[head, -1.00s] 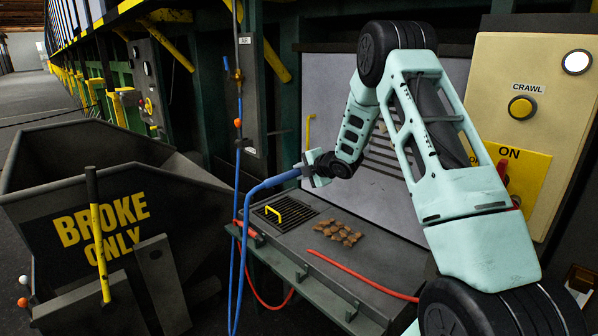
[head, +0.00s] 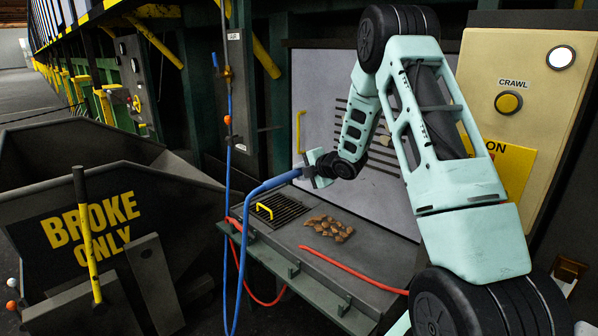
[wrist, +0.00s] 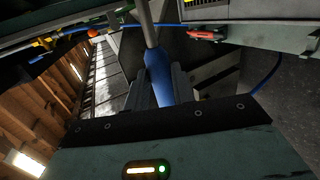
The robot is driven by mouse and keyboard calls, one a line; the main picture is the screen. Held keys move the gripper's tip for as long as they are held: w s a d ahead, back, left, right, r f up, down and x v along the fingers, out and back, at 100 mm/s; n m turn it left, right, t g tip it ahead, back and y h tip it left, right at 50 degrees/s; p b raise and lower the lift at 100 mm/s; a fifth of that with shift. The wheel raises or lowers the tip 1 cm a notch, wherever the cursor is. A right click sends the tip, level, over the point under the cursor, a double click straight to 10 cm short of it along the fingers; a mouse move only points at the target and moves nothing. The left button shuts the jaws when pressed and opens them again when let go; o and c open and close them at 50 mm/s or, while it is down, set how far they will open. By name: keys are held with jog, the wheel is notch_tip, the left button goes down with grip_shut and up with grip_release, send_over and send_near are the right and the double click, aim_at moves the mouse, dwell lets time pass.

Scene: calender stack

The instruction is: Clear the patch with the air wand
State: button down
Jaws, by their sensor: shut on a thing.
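My gripper (head: 312,169) is shut on the air wand, held above the shelf in front of the grey panel. The wand's blue handle (wrist: 158,78) and grey tube show between the fingers in the wrist view. A blue hose (head: 268,186) runs from it to the left and down. The wand's nozzle end cannot be made out in the head view. A heap of brown scraps (head: 330,228) lies on the shelf below and right of my gripper. A small pale ragged patch (head: 383,140) shows on the slotted grey panel, partly beside my arm; which one is the task's patch is unclear.
A dark grate (head: 280,207) with a yellow handle (head: 264,211) is set in the shelf (head: 290,240). A red hose (head: 350,270) crosses the shelf. A BROKE ONLY bin (head: 90,225) stands left. A control box (head: 520,70) stands right.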

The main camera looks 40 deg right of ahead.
jog(key=shift+s+p, duration=1.05)
jog(key=shift+s, duration=5)
jog(key=shift+r+p, duration=4.45)
jog(key=shift+p, duration=0.1)
jog(key=w+b, duration=0.3)
jog(key=w, duration=1.7)
jog(key=shift+w+a, duration=0.2)
jog(key=shift+a, duration=0.15)
